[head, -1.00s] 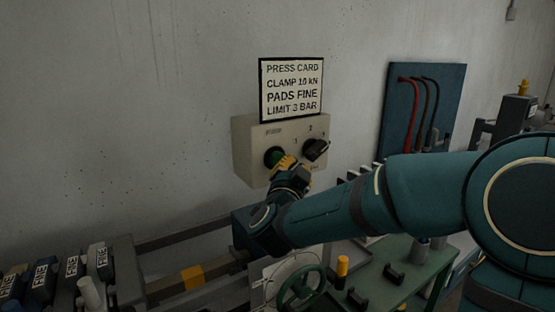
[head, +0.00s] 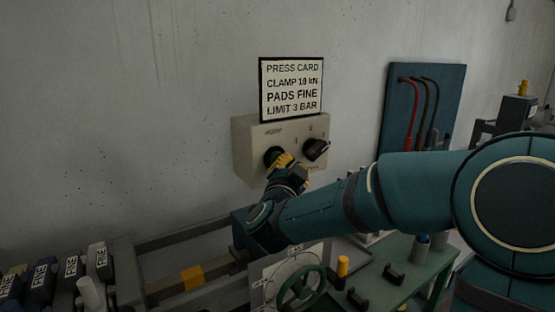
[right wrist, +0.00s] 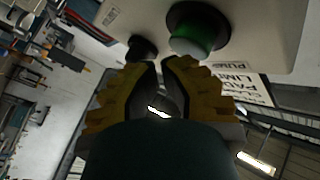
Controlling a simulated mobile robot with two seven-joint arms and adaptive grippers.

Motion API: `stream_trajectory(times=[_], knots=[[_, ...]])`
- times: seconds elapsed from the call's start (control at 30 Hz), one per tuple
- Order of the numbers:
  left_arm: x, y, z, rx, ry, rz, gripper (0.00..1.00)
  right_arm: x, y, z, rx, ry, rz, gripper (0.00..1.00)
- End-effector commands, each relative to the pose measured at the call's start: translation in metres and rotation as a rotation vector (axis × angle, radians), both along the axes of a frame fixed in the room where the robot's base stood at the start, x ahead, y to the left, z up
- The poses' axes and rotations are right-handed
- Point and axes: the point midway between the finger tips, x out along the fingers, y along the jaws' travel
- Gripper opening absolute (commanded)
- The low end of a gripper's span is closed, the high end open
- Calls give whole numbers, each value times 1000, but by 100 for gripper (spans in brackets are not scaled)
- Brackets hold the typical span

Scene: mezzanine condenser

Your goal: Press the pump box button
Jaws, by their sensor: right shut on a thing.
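The pump box (head: 245,150) is a pale beige box on the grey wall. It carries a green button (head: 272,156) in a black collar, and a black selector knob (head: 316,150) to its right. My right gripper (head: 283,160) is at the box front, its yellow fingertips right at the button and partly covering it. In the right wrist view the yellow fingers (right wrist: 168,62) are close together, with the green button (right wrist: 190,42) just beyond the tips. Whether they touch it, and what is between them, I cannot tell. My left gripper is not in view.
A press card sign (head: 291,90) hangs above the box. Below are a green handwheel (head: 300,288) and a green table (head: 415,268) with small parts. Pads marked FINE (head: 72,268) stand at the lower left. A blue board (head: 398,125) with red and black hooked tools hangs at right.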

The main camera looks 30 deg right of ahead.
Motion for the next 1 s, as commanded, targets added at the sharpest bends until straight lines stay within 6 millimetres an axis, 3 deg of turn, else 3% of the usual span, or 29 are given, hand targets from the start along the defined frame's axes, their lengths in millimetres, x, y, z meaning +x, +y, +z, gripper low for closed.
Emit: stream_trajectory(times=[1.0], knots=[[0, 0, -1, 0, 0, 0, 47, 11, 1, 0, 0, 0, 0, 0]])
